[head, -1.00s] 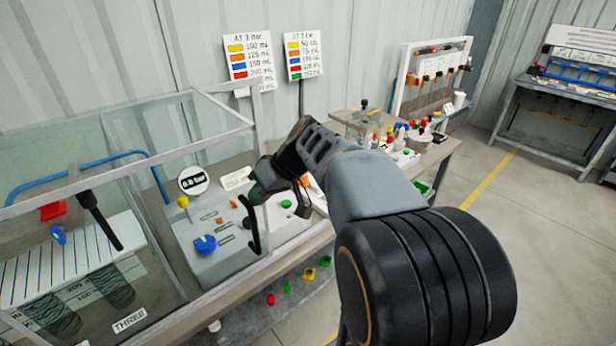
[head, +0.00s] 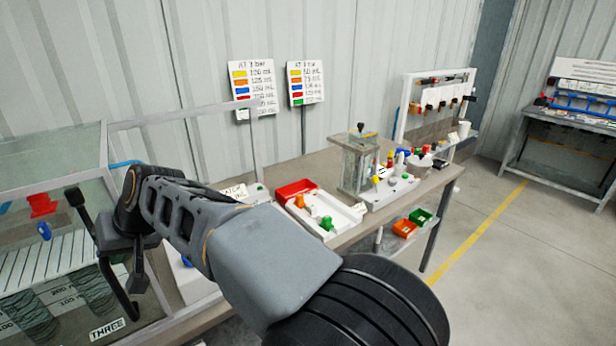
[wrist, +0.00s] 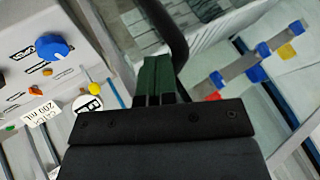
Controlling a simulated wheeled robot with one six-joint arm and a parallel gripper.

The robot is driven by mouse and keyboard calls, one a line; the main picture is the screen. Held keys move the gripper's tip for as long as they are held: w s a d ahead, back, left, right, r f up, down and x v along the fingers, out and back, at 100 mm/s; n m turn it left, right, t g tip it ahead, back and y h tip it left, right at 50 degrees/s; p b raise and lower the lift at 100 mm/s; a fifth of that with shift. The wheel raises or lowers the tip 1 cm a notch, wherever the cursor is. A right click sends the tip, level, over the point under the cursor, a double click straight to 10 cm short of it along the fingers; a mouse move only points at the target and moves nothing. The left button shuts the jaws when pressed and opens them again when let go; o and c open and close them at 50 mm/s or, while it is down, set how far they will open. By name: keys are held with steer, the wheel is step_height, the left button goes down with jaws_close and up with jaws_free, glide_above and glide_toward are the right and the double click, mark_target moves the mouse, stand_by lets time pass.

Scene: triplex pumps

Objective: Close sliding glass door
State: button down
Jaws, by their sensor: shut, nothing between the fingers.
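The sliding glass door (head: 70,150) is a clear pane in a grey metal frame at the left of the head view. Its glass lies over the left part of the bench rig. A curved black handle (head: 117,290) stands at the door's right end. The handle also shows in the wrist view (wrist: 176,38), beside the fingertips. My gripper (head: 112,235) is at the handle, partly hidden by my arm in the head view. In the wrist view its green fingers (wrist: 155,68) are together and hold nothing. I cannot tell whether they touch the handle.
A control panel with a blue knob (wrist: 52,47) lies at the left of the wrist view. An empty grey frame (head: 185,116) stands behind my arm. Red and white trays (head: 318,207) and a clear tank (head: 358,165) stand right on the bench. The floor at right is clear.

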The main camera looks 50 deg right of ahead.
steer(key=shift+a, duration=0.15)
stand_by(0.5)
steer(key=s+d+r+b, duration=0.2)
steer(key=s+d+r, duration=0.4)
steer(key=d+r, duration=0.15)
step_height(320, 180, down, 12)
steer(key=s+d+m+g+h, duration=0.2)
steer(key=s+h, duration=0.1)
steer(key=s+a+f+n+g+h+p, duration=0.1)
steer(key=s+a+f+n, duration=0.3)
steer(key=f, duration=0.4)
steer(key=shift+s+a+p, duration=0.7)
steer(key=shift+s+p, duration=0.1)
steer(key=shift+s, duration=0.25)
